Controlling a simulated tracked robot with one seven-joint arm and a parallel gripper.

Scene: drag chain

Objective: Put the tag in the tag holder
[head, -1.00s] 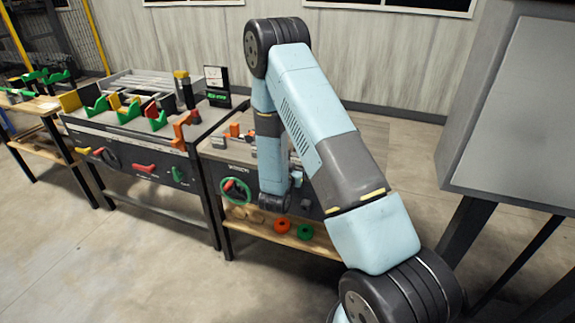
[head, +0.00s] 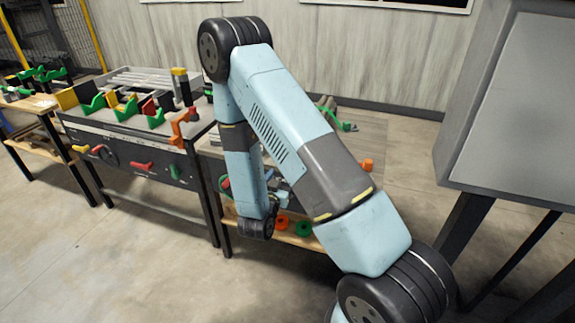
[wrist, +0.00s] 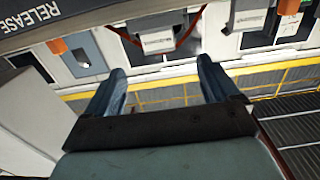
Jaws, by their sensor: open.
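My gripper (wrist: 162,72) is open and empty in the wrist view, its two dark blue fingers spread and pointing at a panel edge. Just beyond the gap between the fingers is a pale grey block (wrist: 157,40) with a dark red cord looped by it. It may be the tag or its holder; I cannot tell which. A second pale block (wrist: 264,17) sits to its right in a dark slot. The fingers are apart from both blocks. In the head view my arm covers much of the workbench (head: 352,128), and neither tag nor holder can be made out.
The wrist view shows a "RELEASE" label (wrist: 54,15), an orange part (wrist: 57,46) and a blue-grey plate (wrist: 86,50). In the head view a bench with coloured fixtures (head: 130,108) stands left. A large grey cabinet (head: 515,110) stands right.

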